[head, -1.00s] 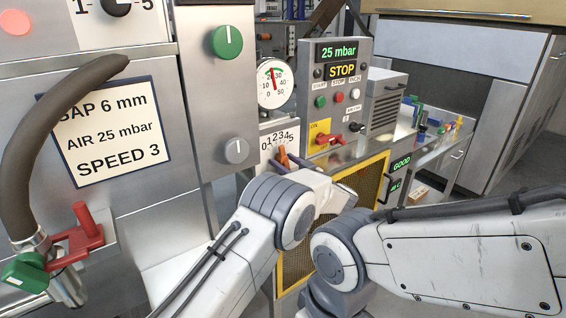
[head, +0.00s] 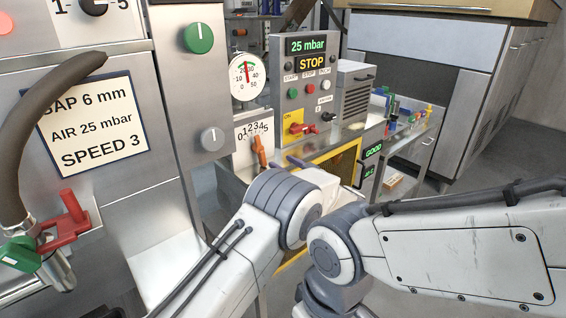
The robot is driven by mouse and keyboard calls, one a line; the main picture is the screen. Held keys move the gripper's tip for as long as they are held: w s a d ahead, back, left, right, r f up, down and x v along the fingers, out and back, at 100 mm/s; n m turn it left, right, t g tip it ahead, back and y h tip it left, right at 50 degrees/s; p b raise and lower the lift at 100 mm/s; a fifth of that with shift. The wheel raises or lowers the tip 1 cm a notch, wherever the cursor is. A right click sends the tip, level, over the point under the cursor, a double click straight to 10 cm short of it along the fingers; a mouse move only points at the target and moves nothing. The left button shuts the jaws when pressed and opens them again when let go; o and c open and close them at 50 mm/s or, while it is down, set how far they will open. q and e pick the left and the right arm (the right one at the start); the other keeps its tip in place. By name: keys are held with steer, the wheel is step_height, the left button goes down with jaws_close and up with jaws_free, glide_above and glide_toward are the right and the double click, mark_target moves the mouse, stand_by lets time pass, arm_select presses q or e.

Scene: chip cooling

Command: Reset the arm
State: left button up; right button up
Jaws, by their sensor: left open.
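My left arm comes in from the bottom left and bends at a grey joint. My left gripper (head: 291,160) is small and mostly hidden beyond my own forearm. A thin dark finger shows just right of the orange lever (head: 259,151), apart from it. The gripper is open, with nothing visible in it. The lever stands in front of a white 0-5 scale (head: 255,131). My right arm crosses the lower right, and its gripper is out of view.
A control box (head: 311,75) reads 25 mbar and STOP. A round gauge (head: 246,76) stands left of it. A dark hose (head: 35,120) with a red handle (head: 70,208) is at the left. A small bench (head: 424,138) holds coloured items at the right. Open floor lies at the right.

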arm_select(q)
steer(key=shift+a, duration=0.45)
steer(key=shift+r, duration=0.15)
